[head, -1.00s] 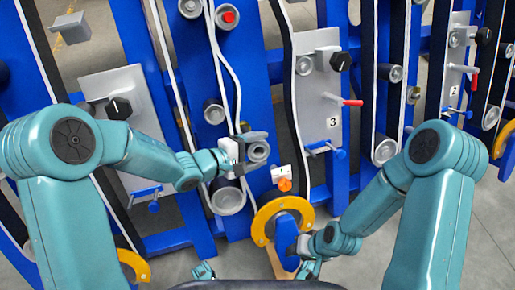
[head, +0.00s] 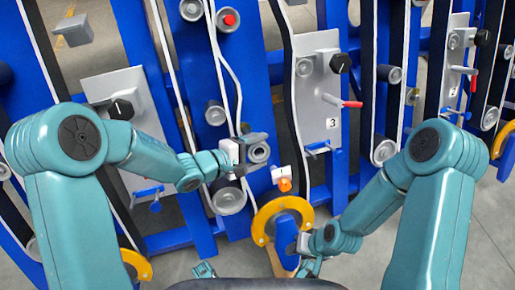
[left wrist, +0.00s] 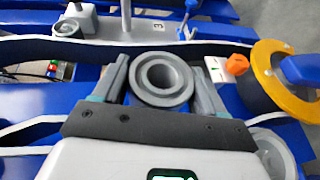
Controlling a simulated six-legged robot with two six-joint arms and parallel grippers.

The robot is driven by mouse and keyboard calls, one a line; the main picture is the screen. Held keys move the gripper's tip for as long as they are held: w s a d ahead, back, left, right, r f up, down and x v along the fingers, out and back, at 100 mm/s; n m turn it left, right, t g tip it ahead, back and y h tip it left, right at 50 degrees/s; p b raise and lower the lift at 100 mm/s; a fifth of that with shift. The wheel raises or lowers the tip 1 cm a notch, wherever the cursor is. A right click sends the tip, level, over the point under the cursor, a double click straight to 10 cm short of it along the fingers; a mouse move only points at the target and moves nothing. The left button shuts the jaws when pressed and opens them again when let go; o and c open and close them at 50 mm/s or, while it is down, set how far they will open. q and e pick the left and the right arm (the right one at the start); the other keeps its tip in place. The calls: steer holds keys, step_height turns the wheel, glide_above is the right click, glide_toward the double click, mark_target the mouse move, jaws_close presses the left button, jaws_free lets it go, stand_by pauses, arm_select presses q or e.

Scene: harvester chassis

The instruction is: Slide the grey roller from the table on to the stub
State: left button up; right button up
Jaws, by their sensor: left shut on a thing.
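My left gripper (head: 252,153) is shut on the grey roller (head: 260,154), a short hollow ring, in front of the blue chassis. In the left wrist view the roller (left wrist: 160,99) sits between the two fingers, its open bore facing the camera. I cannot make out a stub behind or inside it, nor the table. My right gripper (head: 304,243) is low in the head view, close beside a blue part within a yellow ring; its fingers are too small to judge.
The yellow ring (head: 262,220) and a white block marked 1 with an orange knob (head: 285,184) stand just right of the roller. A larger roller (head: 229,201) is below it. White and black belts run along the blue frame. A grey panel marked 3 (head: 321,105) is further right.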

stand_by(0.4)
arm_select(q)
steer(key=shift+w+a+f+p, duration=0.2)
steer(key=shift+w+f, duration=0.15)
steer(key=shift+w, duration=0.25)
steer(key=shift+w+a+f+p, duration=0.1)
steer(key=shift+w+a+f, duration=0.15)
steer(key=shift+w, duration=0.35)
steer(key=shift+w+a+f, duration=0.2)
steer(key=shift+w+f, duration=0.2)
steer(key=shift+w, duration=0.25)
steer(key=shift+w+a+f, duration=0.2)
steer(key=shift+w+f, duration=0.2)
steer(key=shift+w, duration=0.2)
steer(key=shift+w+a+f, duration=0.2)
steer(key=shift+w+f, duration=0.2)
steer(key=shift+w, duration=0.25)
steer(key=o, duration=1.6)
steer(key=shift+c, duration=0.2)
steer(key=shift+f, duration=0.1)
steer(key=p+v, duration=0.5)
steer(key=v, duration=1.1)
steer(key=shift+r, duration=0.25)
